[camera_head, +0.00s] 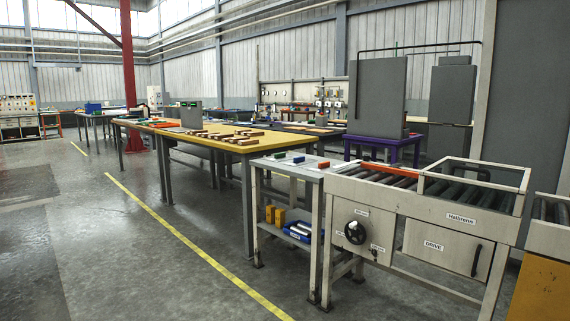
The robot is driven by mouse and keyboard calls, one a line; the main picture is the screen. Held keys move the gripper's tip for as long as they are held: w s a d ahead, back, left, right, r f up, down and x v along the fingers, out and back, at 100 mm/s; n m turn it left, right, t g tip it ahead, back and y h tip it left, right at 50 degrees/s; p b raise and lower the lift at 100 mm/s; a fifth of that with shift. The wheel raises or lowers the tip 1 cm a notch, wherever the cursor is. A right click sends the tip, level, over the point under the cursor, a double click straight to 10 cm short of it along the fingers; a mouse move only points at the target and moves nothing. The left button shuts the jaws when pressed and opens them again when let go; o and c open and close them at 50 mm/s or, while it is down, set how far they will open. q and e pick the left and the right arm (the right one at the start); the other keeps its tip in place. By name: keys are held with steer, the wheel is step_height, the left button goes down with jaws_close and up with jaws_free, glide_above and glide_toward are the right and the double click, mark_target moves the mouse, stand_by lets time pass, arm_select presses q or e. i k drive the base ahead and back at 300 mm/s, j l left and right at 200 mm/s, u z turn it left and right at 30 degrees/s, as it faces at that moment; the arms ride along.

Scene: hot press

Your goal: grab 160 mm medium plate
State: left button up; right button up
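Neither of my grippers is in view. I cannot make out which thing is the 160 mm medium plate; no size label is readable. A long yellow-topped table (181,131) in the middle carries several small brown pieces (243,141) and a grey upright block (191,115). A small grey side table (282,170) in front holds a green piece (279,155), a blue piece (298,160) and a red piece (324,164). All of these stand some distance ahead.
A roller conveyor (439,208) labelled Halbrenn stands at the right, touching or close to the side table. A red column (128,60) rises at the back. Open floor (100,250) lies left of a yellow line (180,236).

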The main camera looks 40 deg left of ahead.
mark_target(279, 157)
steer(key=i+j+u, duration=0.25)
steer(key=i+j, duration=0.5)
steer(key=j, duration=0.25)
steer(key=i+j+u, duration=0.25)
steer(key=i+j, duration=0.55)
steer(key=i+j+u, duration=0.1)
steer(key=i+j, duration=0.25)
steer(key=i+j+u, duration=0.1)
steer(key=i+j, duration=0.25)
steer(key=i, duration=0.2)
steer(key=i+j+u, duration=0.15)
steer(key=i+j, duration=0.15)
steer(key=i, duration=0.2)
steer(key=i+j+u, duration=0.1)
steer(key=i+j, duration=0.15)
steer(key=i, duration=0.2)
